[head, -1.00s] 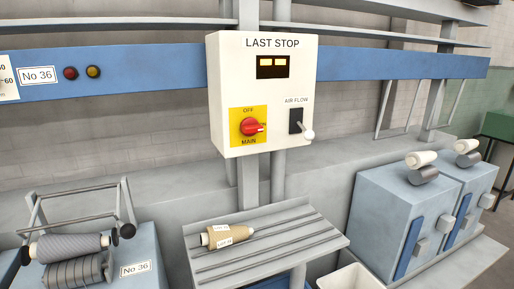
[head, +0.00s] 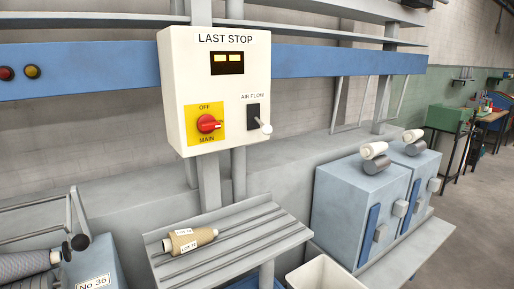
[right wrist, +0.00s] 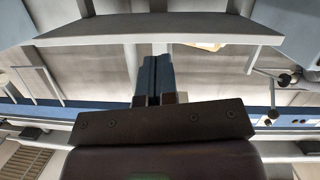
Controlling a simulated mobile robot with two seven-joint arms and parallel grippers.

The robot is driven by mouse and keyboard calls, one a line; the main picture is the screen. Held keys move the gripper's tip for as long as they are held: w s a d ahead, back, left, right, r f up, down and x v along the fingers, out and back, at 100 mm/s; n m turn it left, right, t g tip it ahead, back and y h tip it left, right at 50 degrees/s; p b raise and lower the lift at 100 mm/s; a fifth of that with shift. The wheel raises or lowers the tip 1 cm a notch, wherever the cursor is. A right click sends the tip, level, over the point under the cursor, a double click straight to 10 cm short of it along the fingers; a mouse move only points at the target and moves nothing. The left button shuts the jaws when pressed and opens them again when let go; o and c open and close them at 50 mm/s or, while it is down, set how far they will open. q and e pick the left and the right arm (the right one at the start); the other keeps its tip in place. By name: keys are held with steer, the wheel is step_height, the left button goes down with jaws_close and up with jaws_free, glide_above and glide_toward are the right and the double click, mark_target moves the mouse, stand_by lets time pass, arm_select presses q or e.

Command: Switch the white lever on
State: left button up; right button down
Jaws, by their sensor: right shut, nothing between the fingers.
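The white lever (head: 265,127) sticks out of a black switch plate (head: 253,121) marked AIR FLOW. It sits at the right side of a cream control box (head: 180,75) labelled LAST STOP in the head view. The lever points out and slightly down, with a round white end. Neither gripper shows in the head view. In the right wrist view my right gripper (right wrist: 152,62) is shut and empty, and the lever cannot be made out there.
A red rotary switch (head: 208,124) on a yellow plate is left of the lever. Below the box is a slatted grey shelf (head: 225,262) with a tan yarn cone (head: 190,240). Blue-grey machine units (head: 345,205) stand at right. The space in front of the box looks clear.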

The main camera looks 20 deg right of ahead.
mark_target(267, 130)
steer(key=w+a+r+n+t+h+b, duration=0.1)
steer(key=w+a+r+n+t+b, duration=0.2)
steer(key=w+r, duration=0.5)
steer(key=w+a+r+n+t+h, duration=0.1)
steer(key=w+a+r+n+t, duration=0.2)
steer(key=w+r, duration=0.5)
steer(key=s+d+r+n+h, duration=0.1)
steer(key=s+r+n+h, duration=0.1)
steer(key=r+h, duration=0.4)
steer(key=s+d+r+n+g+h, duration=0.1)
steer(key=s+r+n+h, duration=0.1)
steer(key=r+h, duration=0.5)
steer(key=shift+d+h+b, duration=0.35)
steer(key=shift+h+b, duration=0.1)
steer(key=shift+h, duration=0.35)
steer(key=s+d+p+x, duration=0.2)
steer(key=p+x, duration=0.2)
steer(key=x, duration=0.8)
steer(key=shift+w+d+r+n, duration=0.25)
steer(key=shift+r+n, duration=0.05)
steer(key=shift+r, duration=0.1)
